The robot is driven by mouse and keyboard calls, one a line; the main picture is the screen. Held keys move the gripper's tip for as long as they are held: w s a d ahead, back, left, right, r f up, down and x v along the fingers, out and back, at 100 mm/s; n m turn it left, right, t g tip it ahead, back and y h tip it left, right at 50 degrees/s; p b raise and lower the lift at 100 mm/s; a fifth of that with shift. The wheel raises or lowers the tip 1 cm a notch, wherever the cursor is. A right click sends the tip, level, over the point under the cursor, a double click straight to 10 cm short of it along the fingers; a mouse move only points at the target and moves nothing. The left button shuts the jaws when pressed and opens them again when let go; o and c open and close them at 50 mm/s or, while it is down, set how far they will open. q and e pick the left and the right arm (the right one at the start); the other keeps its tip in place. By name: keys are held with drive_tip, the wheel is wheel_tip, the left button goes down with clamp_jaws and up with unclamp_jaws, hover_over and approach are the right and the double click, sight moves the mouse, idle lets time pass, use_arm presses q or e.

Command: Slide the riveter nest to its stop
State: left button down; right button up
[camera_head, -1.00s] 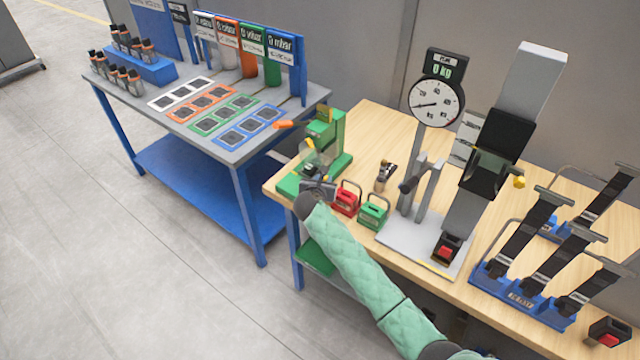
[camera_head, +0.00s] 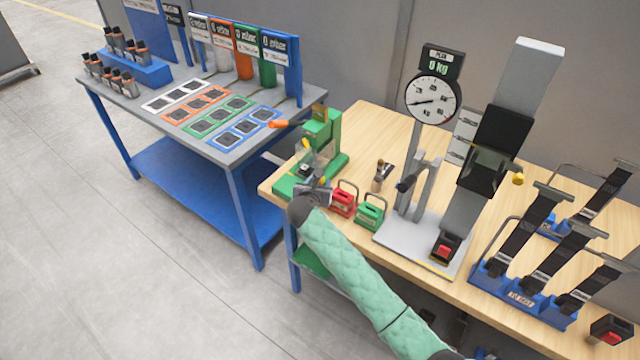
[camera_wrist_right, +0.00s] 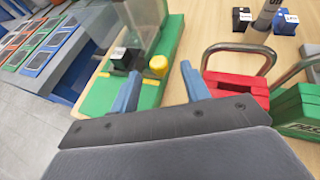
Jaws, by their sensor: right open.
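The riveter (camera_head: 322,135) is a green press on a green base at the left end of the wooden bench. In the right wrist view its base (camera_wrist_right: 150,97) carries a black block that looks like the nest (camera_wrist_right: 126,59), with a yellow knob (camera_wrist_right: 158,65) beside it. A clear guard (camera_wrist_right: 143,22) stands behind them. My right gripper (camera_head: 318,190) is at the front of the riveter. In the right wrist view its two blue fingers (camera_wrist_right: 160,88) are apart and empty, with the knob just beyond the gap between them. My left gripper is not in view.
Red (camera_head: 343,202) and green (camera_head: 370,213) handled weights stand close to the right of my gripper. A dial scale (camera_head: 434,100) and a tall press are further right. A blue-framed table (camera_head: 135,105) stands left, past a gap.

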drive_tip(key=shift+b+v, duration=0.65)
drive_tip(key=shift+v, duration=1.4)
